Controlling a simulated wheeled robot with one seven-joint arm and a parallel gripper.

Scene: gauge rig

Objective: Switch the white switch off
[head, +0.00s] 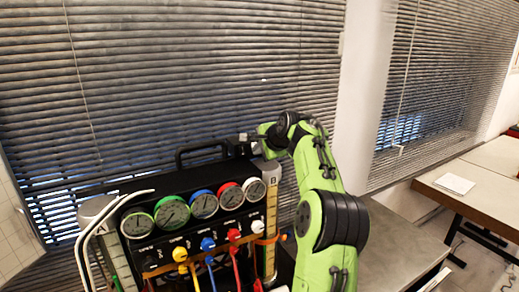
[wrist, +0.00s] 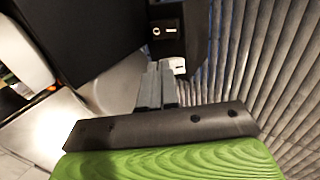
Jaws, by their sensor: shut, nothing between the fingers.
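In the wrist view, a black rocker switch (wrist: 166,30) with white "O" and line marks sits on the rig's dark side. Just below it, a small white part (wrist: 178,65), perhaps the white switch, shows beside my fingertips and is partly hidden by them. I cannot tell its position or whether the fingers touch it. My gripper (wrist: 157,70) is shut and empty, its fingers pointing up the picture toward these parts. In the head view my gripper (head: 248,142) is at the rig's top right back corner; no switch shows there.
The black gauge rig (head: 150,184) carries several round gauges, coloured valves and a carrying handle (head: 203,149). Window blinds (head: 170,70) stand close behind it. A grey table top (head: 405,245) is clear at the right. Another table (head: 470,190) stands further right.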

